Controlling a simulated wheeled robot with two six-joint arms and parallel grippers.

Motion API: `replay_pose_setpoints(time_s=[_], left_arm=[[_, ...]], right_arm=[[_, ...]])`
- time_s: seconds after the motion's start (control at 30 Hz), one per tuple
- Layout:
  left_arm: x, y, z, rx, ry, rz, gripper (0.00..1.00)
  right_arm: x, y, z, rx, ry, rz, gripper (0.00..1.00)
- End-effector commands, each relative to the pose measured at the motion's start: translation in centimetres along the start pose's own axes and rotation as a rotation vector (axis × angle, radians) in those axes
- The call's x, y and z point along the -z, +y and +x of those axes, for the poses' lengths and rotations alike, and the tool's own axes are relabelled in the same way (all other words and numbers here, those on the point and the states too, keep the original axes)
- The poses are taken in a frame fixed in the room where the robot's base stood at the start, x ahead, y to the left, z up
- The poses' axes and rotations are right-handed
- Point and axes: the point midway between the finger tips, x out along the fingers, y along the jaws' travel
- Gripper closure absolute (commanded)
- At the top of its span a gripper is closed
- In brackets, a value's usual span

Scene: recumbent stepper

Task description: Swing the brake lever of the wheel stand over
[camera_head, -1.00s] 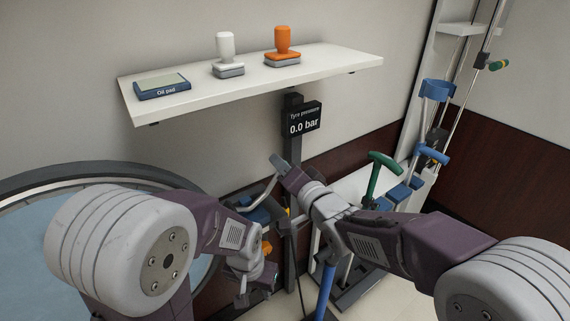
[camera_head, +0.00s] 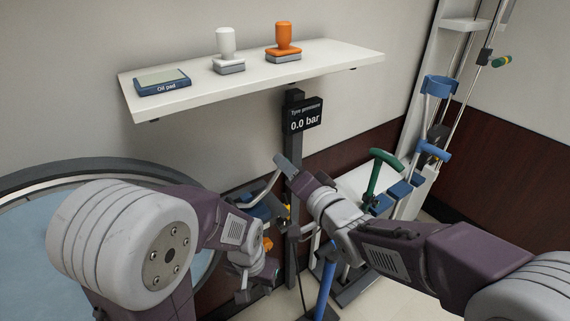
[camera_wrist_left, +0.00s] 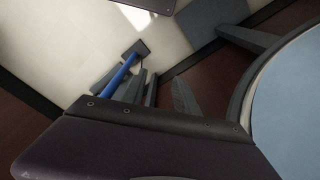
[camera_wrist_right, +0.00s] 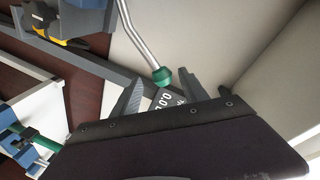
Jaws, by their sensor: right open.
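A bent metal lever (camera_wrist_right: 140,35) with a green end (camera_wrist_right: 162,76) shows in the right wrist view. In the head view the grey bent lever (camera_head: 262,192) rises beside the dark post. My right gripper (camera_head: 283,170) is open at the lever's upper end. In the right wrist view the green end appears between the two parted fingers (camera_wrist_right: 161,88); contact cannot be told. My left gripper (camera_head: 258,284) hangs low, left of the post, and holds nothing visible. Its fingers (camera_wrist_left: 155,95) are apart in the left wrist view. The lever's base is partly hidden by my arms.
A post carries a tyre pressure display (camera_head: 304,117) reading 0.0 bar. Green- and blue-handled crutches (camera_head: 376,170) stand at right. A large round blue-topped object (camera_head: 25,235) fills the left.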

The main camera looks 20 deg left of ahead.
Motion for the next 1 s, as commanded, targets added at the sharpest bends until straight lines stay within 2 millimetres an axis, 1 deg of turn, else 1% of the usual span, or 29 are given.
replay_pose_setpoints(time_s=[0.03, 0.1, 0.2, 0.3, 0.43, 0.8, 0.87, 0.9, 0.97, 1.0], left_arm=[[0.0, 0.0, -0.1, 0.000, 0.000, 0.000, 0.64], [0.0, 0.0, -0.2, 0.000, 0.000, 0.000, 0.64], [0.0, 0.0, -0.3, 0.000, 0.000, 0.000, 0.64], [0.0, 0.0, -0.4, 0.000, 0.000, 0.000, 0.64], [0.0, 0.0, -0.4, 0.000, 0.000, 0.000, 0.64], [0.0, 0.0, -0.4, 0.000, 0.000, 0.000, 0.64], [0.0, 0.0, -0.4, 0.000, 0.000, 0.000, 0.64], [0.0, 0.0, -0.4, 0.000, 0.000, 0.000, 0.64], [0.0, 0.0, -0.4, 0.000, 0.000, 0.000, 0.64], [0.0, 0.0, -0.4, 0.000, 0.000, 0.000, 0.64]], right_arm=[[0.1, -0.1, -1.1, 0.001, 0.002, 0.000, 0.48], [0.1, -0.1, -2.4, 0.001, 0.002, 0.001, 0.48], [0.1, -0.1, -4.2, 0.000, 0.002, 0.002, 0.48], [0.1, 0.0, -5.3, -0.001, 0.001, 0.001, 0.48], [0.0, 0.1, -5.9, -0.001, 0.001, 0.001, 0.48], [0.1, 0.1, -5.9, -0.002, 0.002, 0.001, 0.48], [0.8, 0.7, -5.9, -0.014, 0.017, 0.004, 0.48], [1.9, 1.6, -6.1, -0.034, 0.043, 0.009, 0.48], [4.6, 4.2, -6.6, -0.088, 0.101, 0.022, 0.48], [6.7, 6.6, -7.4, -0.141, 0.150, 0.039, 0.48]])
